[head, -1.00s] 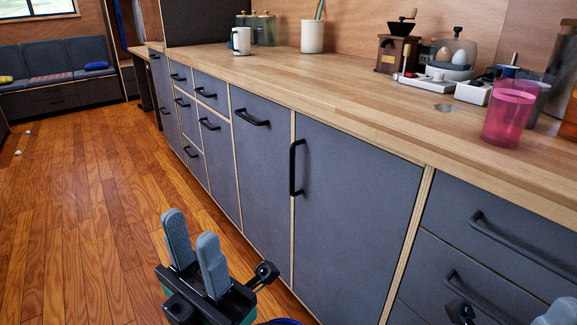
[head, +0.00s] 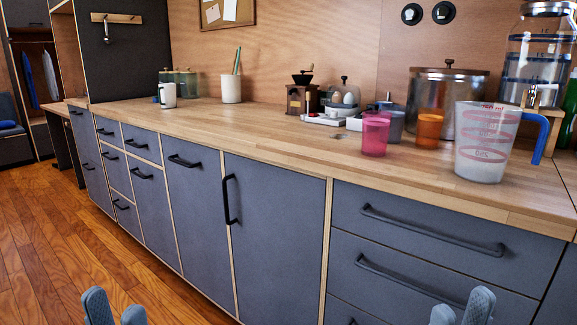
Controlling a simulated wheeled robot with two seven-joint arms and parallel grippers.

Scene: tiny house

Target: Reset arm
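My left gripper (head: 115,308) shows at the bottom left, its two grey fingers pointing up with a gap between them. My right gripper (head: 461,308) shows at the bottom right, in front of the drawers, also with two grey fingers apart. Nothing shows between the fingers of either one. Only the finger ends are in view; the rest of both arms is below the picture edge.
A wooden counter (head: 290,152) runs along grey cabinets with black handles. On it stand a measuring cup (head: 484,150), a pink cup (head: 375,135), an orange cup (head: 429,130), a steel pot (head: 462,92) and a white mug (head: 167,95). Wooden floor (head: 60,230) is clear at left.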

